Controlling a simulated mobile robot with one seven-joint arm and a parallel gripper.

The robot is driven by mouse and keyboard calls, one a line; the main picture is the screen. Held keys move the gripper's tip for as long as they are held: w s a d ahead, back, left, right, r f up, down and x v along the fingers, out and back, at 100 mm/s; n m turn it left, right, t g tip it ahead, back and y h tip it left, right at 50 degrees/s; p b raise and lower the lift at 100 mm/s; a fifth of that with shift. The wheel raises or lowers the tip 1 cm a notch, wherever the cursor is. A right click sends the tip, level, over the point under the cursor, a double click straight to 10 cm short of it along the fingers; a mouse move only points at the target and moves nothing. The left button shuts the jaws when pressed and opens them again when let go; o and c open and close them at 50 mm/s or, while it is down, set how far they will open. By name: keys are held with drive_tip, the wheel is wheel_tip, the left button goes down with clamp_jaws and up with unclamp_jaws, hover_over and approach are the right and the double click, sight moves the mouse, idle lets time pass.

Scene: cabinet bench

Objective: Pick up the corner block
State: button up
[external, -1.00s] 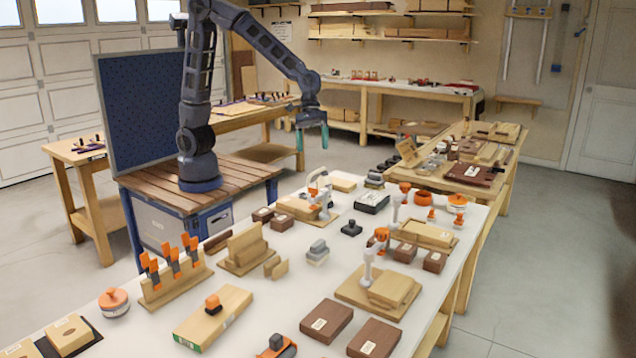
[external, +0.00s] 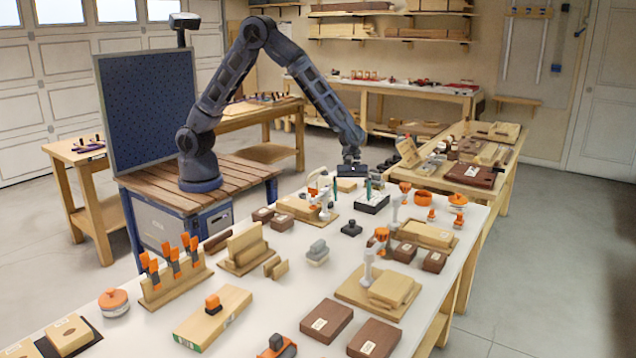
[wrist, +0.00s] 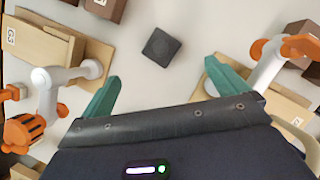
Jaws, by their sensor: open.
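A small dark block (external: 351,229), which looks like the corner block, sits on the white bench top in the external view. In the wrist view the same dark block (wrist: 161,47) lies on clear white surface, beyond the fingertips and roughly centred between them. My gripper (external: 352,194) is open and empty, pointing down above the far part of the bench, behind the block in the external view. Its two green fingers show in the wrist view (wrist: 162,76), apart from the block. Nothing hides the block.
Clamps on wooden boards flank the block: one at the left (wrist: 48,85) and one at the right (wrist: 280,50) of the wrist view. A grey stepped block (external: 317,250) stands nearby. A black box (external: 372,204) is close to my gripper. Bare bench top surrounds the dark block.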

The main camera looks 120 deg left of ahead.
sight(352, 220)
drive_tip(key=x, duration=0.5)
drive_tip(key=shift+x, duration=2.65)
drive_tip(key=shift+d+r, duration=0.1)
drive_tip(key=shift+d, duration=0.05)
drive_tip(key=shift+c, duration=0.2)
drive_tip(key=c, duration=1)
